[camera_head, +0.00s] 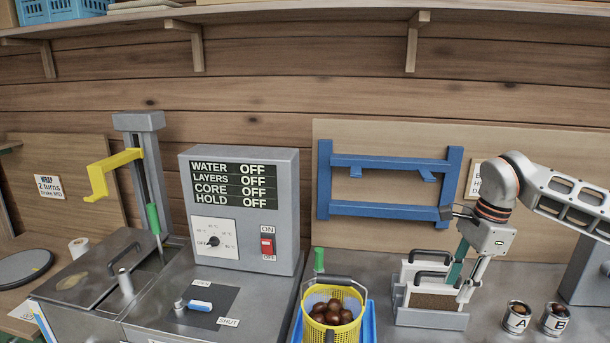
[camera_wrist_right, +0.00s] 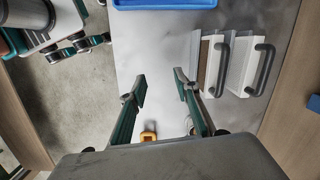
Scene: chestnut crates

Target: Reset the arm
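My right gripper (camera_head: 461,284) hangs pointing down by the white-framed panels with dark handles (camera_head: 432,257), overlapping them in the head view. In the wrist view the right gripper (camera_wrist_right: 160,90) has its two teal fingers well apart, with only grey worktop between them. The handled panels (camera_wrist_right: 249,65) lie to the right of the fingers there, apart from them. The right arm (camera_head: 570,194) reaches in from the right edge. My left gripper and arm do not show in the head view.
A yellow basket of chestnuts (camera_head: 317,333) stands in a blue tray (camera_head: 370,324). Cups A (camera_head: 516,318) and B (camera_head: 555,320) stand at the right. A blue rack (camera_head: 390,211) is on the back board.

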